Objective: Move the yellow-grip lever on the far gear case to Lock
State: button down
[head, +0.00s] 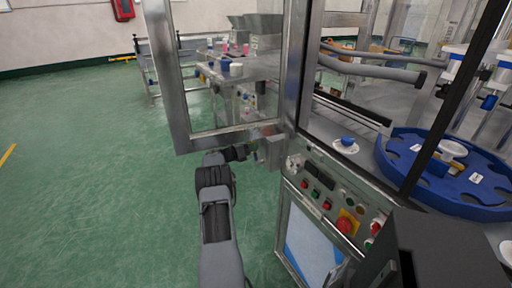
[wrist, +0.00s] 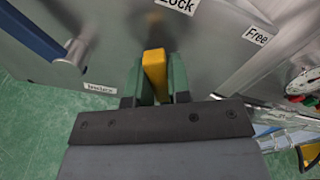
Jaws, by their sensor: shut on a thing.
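The yellow grip (wrist: 154,70) of the lever stands between the green fingers of my gripper (wrist: 156,88) in the wrist view. My gripper is shut on it. A "Lock" label (wrist: 176,5) is just beyond the grip, at the top edge. A "Free" label (wrist: 257,35) is to the right on a metal face. The gear case (wrist: 110,40) is a grey metal housing behind the grip. In the head view my gripper (head: 262,150) reaches the metal case (head: 272,150) at the door frame's lower corner; the grip cannot be made out there.
A blue-handled lever (wrist: 40,38) with a pale metal end is at the left in the wrist view. A control panel (head: 325,195) with buttons and a blue star wheel (head: 455,185) are at the right in the head view. Green floor at the left is clear.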

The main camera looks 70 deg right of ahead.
dwell(0.5)
jog(key=c, duration=1.1)
grip_release()
jog(key=shift+w, duration=0.1)
jog(key=shift+o, duration=0.2)
jog(key=v, duration=1.3)
jog(key=shift+w+a, duration=0.2)
jog(key=shift+w, duration=0.1)
